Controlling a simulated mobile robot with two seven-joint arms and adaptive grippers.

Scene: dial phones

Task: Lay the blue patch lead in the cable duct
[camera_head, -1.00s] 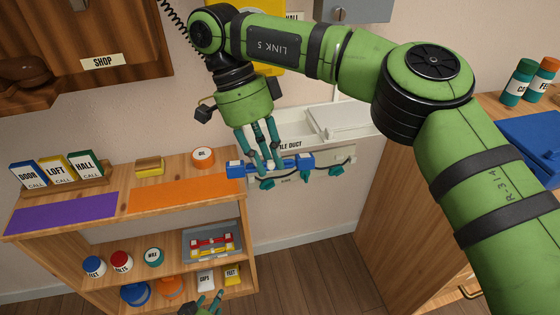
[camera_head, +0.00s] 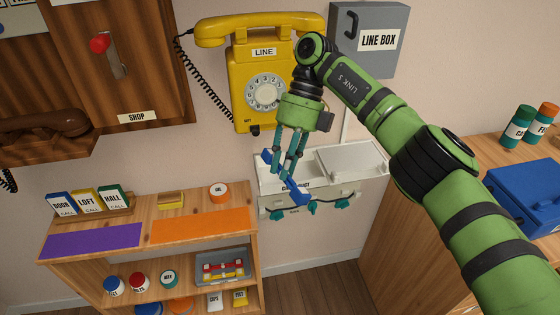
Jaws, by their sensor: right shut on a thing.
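The blue patch lead (camera_head: 299,194) is a short blue piece with a thicker block at each end. My right gripper (camera_head: 283,172) is shut on it around its middle and holds it tilted, one end up left and the other down right. In the picture it overlaps the front of the cable duct (camera_head: 320,187), a white wall trough whose label is partly hidden by the lead and fingers. A white lid (camera_head: 352,160) shows at the duct's right part. I cannot tell the lead's exact height over the duct. My left gripper is out of view.
A rail with teal hooks (camera_head: 311,208) is below the duct. A yellow dial phone (camera_head: 262,75) hangs above it, with the grey line box (camera_head: 368,40) to its right. A wooden shelf unit (camera_head: 250,225) stands at left, a blue box (camera_head: 525,190) at right.

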